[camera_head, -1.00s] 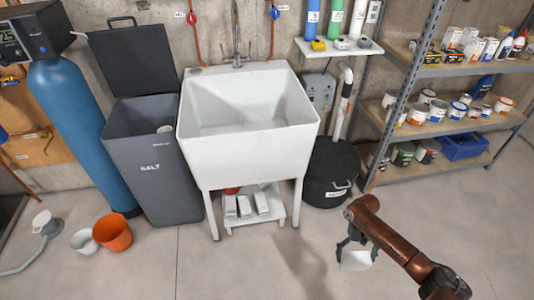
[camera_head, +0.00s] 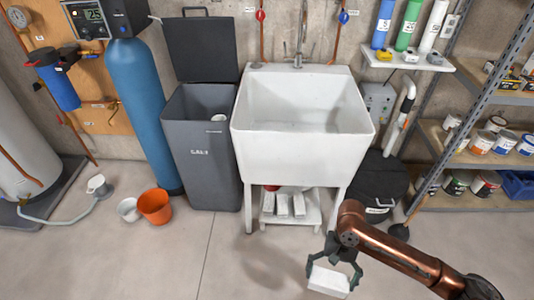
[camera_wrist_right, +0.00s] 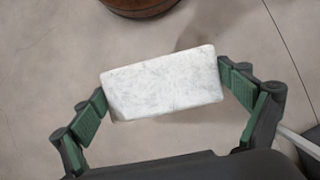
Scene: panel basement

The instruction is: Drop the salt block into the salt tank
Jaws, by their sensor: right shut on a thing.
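The white salt block (camera_head: 328,281) is held in my right gripper (camera_head: 333,272), in front of the sink and above the floor. In the right wrist view the salt block (camera_wrist_right: 163,83) sits between the green finger pads of the gripper (camera_wrist_right: 168,88), held at its two ends. The salt tank (camera_head: 205,165) is a dark grey bin marked SALT, left of the sink. Its lid (camera_head: 203,48) stands open at the back, and a pale round thing shows inside. My right gripper is well to the right of and nearer than the tank. My left gripper is not in view.
The white sink (camera_head: 298,150) stands between the tank and my right arm, with more white blocks (camera_head: 282,206) on its low shelf. An orange bucket (camera_head: 155,206) and a white bucket (camera_head: 129,209) sit left of the tank. The floor in front is clear.

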